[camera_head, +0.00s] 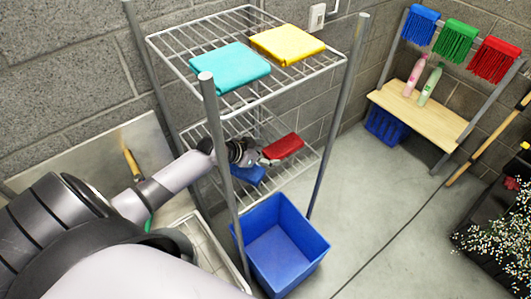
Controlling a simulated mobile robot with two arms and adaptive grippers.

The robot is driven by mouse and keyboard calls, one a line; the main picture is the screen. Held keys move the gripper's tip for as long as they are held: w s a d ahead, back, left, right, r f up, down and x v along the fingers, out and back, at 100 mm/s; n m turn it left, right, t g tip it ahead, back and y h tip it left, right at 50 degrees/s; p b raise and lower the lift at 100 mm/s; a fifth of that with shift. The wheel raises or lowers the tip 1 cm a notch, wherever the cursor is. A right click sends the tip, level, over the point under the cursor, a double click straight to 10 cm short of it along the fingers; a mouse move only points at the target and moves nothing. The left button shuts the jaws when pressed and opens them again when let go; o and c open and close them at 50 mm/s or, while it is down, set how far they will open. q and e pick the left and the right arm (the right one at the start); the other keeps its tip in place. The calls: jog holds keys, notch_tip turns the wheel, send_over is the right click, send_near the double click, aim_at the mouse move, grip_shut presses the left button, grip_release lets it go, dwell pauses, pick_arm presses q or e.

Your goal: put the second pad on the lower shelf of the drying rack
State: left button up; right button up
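The drying rack (168,54) is a wire rack with two shelves. A teal pad (230,66) and a yellow pad (288,44) lie side by side on its upper shelf. A red pad (284,146) is at the lower shelf (302,167), toward its right side. A blue pad (247,175) is on the lower shelf, partly hidden under my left gripper. My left gripper (266,159) reaches between the shelves, with its fingertips at the near left edge of the red pad. Whether the fingers grip that edge is too small to tell. My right gripper is not in view.
A blue bin (281,238) stands on the floor below the rack. Rack posts stand close to my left arm. A grey tray (185,222) is at the lower left. A wooden bench (420,106) with bottles and hanging brushes is at the right.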

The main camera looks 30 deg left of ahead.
pick_arm(q)
jog(key=shift+r, duration=0.1)
jog(key=v, duration=1.1)
jog(key=shift+s, duration=0.1)
jog(key=shift+s+r, duration=0.3)
jog(key=shift+r, duration=0.05)
jog(key=shift+a, duration=0.1)
